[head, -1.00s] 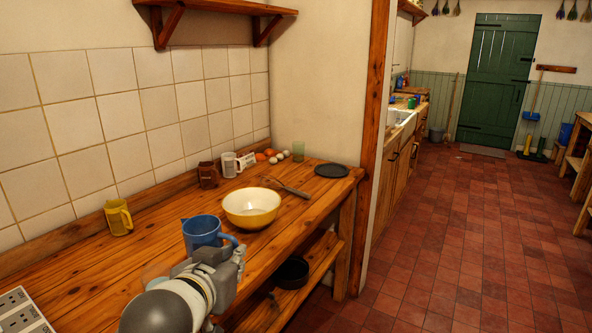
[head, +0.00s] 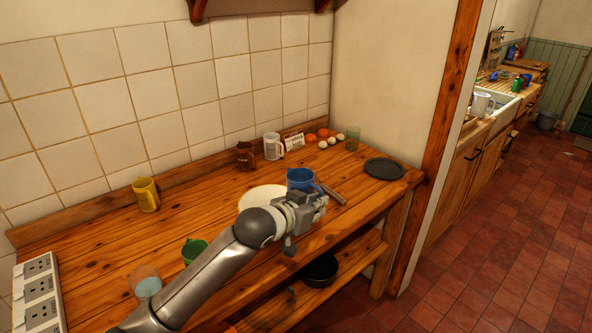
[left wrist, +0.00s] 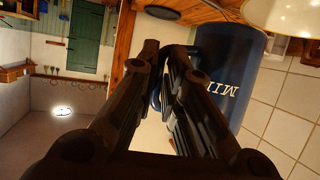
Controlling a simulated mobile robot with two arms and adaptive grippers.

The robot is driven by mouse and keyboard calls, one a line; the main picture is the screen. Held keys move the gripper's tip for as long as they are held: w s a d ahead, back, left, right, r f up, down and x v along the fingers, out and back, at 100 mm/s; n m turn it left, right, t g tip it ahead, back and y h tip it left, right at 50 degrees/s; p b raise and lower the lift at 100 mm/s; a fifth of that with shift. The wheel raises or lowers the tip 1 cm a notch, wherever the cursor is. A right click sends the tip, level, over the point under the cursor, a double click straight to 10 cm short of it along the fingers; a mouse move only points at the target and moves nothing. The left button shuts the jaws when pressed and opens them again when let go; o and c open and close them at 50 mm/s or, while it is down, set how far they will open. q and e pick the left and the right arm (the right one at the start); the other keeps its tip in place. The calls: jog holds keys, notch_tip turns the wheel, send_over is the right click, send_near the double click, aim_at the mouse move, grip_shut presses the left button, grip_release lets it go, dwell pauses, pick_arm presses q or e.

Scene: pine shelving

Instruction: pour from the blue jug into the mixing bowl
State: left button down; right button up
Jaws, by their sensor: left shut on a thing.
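The blue jug (head: 301,179) is held at the right of the mixing bowl and looks roughly upright. My left gripper (head: 311,204) is shut on its handle. In the left wrist view the jug (left wrist: 232,85) fills the middle right, with white lettering on its side, and the gripper fingers (left wrist: 170,62) are at its handle. The mixing bowl (head: 258,194) stands on the wooden counter; its pale inside shows, and my arm hides its front. Part of the bowl (left wrist: 285,15) also shows in the left wrist view. The jug's contents are hidden. My right gripper is out of view.
A whisk (head: 331,192) lies right of the jug. A yellow mug (head: 146,195), brown jug (head: 245,156), white mug (head: 273,147), eggs (head: 323,145), green glass (head: 353,138) and dark plate (head: 385,168) line the back and right. A green cup (head: 192,250) stands left of my arm.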

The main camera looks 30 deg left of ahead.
aim_at(301, 179)
pick_arm(q)
jog(key=shift+n, duration=0.3)
jog(key=a+p, duration=0.1)
jog(key=a, duration=0.1)
jog(key=w+a+p, duration=0.1)
jog(key=a, duration=0.1)
jog(key=w+a+p, duration=0.1)
jog(key=a, duration=0.2)
jog(key=shift+w+r+p, duration=0.2)
jog(key=shift+p, duration=0.15)
jog(key=shift+w+a+f, duration=0.1)
jog(key=shift+a, duration=0.15)
jog(key=shift+f, duration=0.25)
jog(key=shift+f+b, duration=0.5)
jog(key=shift+b, duration=0.15)
jog(key=shift+f+b, duration=0.35)
jog(key=shift+n, duration=0.3)
jog(key=shift+r, duration=0.25)
jog(key=shift+d, duration=0.1)
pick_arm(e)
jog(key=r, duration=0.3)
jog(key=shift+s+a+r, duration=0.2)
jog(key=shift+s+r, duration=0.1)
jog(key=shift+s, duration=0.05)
